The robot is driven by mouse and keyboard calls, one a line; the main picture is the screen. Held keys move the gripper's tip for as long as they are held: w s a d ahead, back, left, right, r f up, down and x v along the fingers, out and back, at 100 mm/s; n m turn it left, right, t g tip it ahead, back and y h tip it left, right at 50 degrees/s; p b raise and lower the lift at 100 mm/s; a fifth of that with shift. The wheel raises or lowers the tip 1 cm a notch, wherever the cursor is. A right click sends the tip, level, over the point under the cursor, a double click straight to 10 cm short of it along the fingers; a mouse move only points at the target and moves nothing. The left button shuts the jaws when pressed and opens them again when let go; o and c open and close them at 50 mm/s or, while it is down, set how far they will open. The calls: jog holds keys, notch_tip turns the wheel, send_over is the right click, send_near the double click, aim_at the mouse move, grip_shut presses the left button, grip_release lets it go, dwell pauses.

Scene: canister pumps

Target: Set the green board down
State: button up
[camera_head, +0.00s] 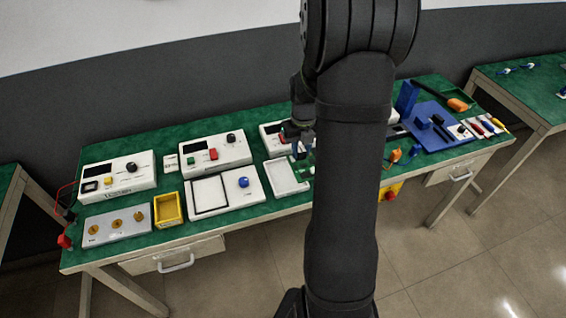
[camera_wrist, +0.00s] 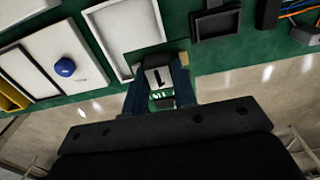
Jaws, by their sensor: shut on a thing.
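My gripper (camera_wrist: 160,72) is shut on the green board (camera_wrist: 158,97), whose small green part with white marks shows between the dark blue fingers in the wrist view. A pale block with a black mark (camera_wrist: 158,76) shows just beyond it, also between the fingers. In the head view my gripper (camera_head: 299,150) is over the front middle of the green table, partly behind my arm. The board is small there and hard to tell from the green tabletop. A white, shallow, empty tray (camera_head: 285,178) lies just left of the gripper; it also shows in the wrist view (camera_wrist: 92,27).
Left of the tray is a white box with a blue knob (camera_head: 243,182). A yellow bin (camera_head: 168,209) and a plate with brass parts (camera_head: 117,224) lie farther left. White instruments (camera_head: 215,152) line the back. A blue mat (camera_head: 440,138) is at right.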

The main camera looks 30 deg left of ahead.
jog(key=a+f, duration=0.1)
jog(key=a, duration=0.1)
jog(key=a+f, duration=0.1)
jog(key=a, duration=0.1)
jog(key=a+f, duration=0.1)
jog(key=a, duration=0.1)
jog(key=shift+s+f, duration=0.2)
jog(key=shift+f, duration=2.1)
jog(key=shift+f, duration=0.15)
jog(key=o, duration=1)
notch_tip(320, 180, up, 12)
jog(key=shift+r, duration=0.15)
